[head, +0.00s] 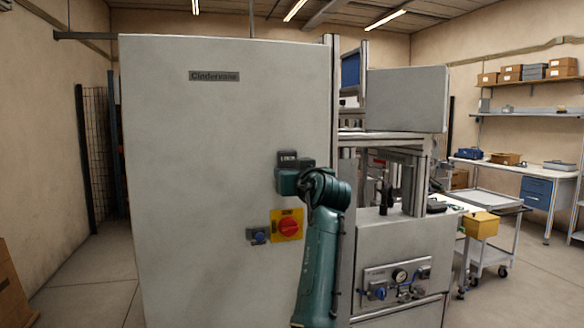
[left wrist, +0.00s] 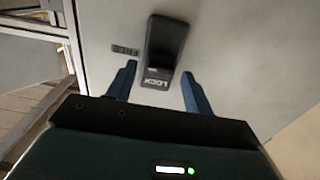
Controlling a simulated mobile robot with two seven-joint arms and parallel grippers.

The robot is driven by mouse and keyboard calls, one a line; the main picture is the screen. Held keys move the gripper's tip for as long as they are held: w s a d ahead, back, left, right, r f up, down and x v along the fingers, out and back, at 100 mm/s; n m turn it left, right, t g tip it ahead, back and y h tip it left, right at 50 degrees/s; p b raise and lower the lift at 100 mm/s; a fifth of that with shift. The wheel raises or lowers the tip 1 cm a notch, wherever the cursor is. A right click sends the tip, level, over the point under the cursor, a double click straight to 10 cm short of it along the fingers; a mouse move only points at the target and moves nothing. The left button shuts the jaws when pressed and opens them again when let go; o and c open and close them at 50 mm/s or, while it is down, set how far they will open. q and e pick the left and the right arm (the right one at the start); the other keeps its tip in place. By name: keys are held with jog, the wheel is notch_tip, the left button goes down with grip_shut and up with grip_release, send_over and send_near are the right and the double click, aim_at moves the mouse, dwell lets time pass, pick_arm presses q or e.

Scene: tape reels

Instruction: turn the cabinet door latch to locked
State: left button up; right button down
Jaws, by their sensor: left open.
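The cabinet door (head: 220,130) is a large pale grey panel, upright and closed as far as I see. Its dark latch (head: 287,158) is near the right edge, partly hidden by my left gripper. In the left wrist view the latch (left wrist: 168,45) is a dark block with an upside-down LOCK marking (left wrist: 157,83) at its near end. A small FREE label (left wrist: 125,50) is beside it. My left gripper (left wrist: 158,68) is open, its blue fingers on either side of the latch's near end, seemingly without touching it. My right gripper is not in view.
Below the latch are a red rotary switch (head: 289,226) on a yellow plate and a small blue-knobbed fitting (head: 257,236). To the right stand a machine with a gauge panel (head: 397,281) and a cart with a yellow bin (head: 481,225).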

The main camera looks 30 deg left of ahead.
pick_arm(q)
jog(key=shift+w+a, duration=0.45)
jog(key=shift+a, duration=0.05)
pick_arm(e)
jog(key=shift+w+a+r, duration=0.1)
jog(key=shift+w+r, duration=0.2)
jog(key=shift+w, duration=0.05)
pick_arm(q)
jog(key=shift+c, duration=0.5)
jog(key=c, duration=0.9)
jog(key=shift+o, duration=0.2)
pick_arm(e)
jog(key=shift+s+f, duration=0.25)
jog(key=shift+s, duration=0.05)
